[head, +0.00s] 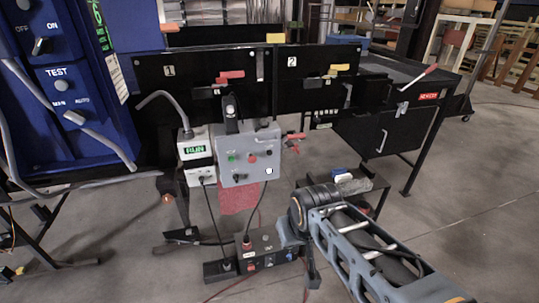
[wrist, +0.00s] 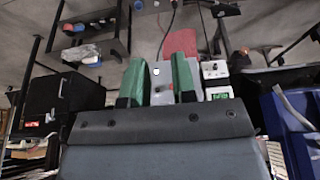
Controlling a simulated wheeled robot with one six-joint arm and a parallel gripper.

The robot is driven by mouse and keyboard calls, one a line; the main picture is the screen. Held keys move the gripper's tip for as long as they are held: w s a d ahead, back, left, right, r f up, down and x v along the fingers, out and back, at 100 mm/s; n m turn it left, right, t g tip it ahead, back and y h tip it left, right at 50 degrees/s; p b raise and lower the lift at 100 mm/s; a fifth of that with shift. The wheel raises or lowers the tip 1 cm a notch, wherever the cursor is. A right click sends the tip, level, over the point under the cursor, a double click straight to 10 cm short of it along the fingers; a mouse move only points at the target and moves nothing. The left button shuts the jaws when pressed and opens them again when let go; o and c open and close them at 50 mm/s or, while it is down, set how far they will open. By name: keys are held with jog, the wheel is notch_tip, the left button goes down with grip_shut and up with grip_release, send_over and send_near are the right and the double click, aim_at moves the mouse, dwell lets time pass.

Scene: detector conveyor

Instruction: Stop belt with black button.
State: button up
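A grey control box (head: 247,170) hangs in front of the black belt frame in the head view. Its face carries a green button (head: 231,158), a red button (head: 252,159) and a small dark button (head: 269,153) at the right. The box also shows in the wrist view (wrist: 161,96), upside down, between and beyond my fingers. My gripper (wrist: 160,70) is open with its two green fingers apart and nothing between them. The fingers partly cover the box there. In the head view my arm comes in from the lower right, and the gripper is apart from the box.
A white box with a green RUN display (head: 194,150) hangs left of the control box. A red cloth (head: 239,197) hangs below. A blue cabinet (head: 75,90) stands left. Open floor lies at right.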

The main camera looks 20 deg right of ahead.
grip_shut()
dwell(1.4)
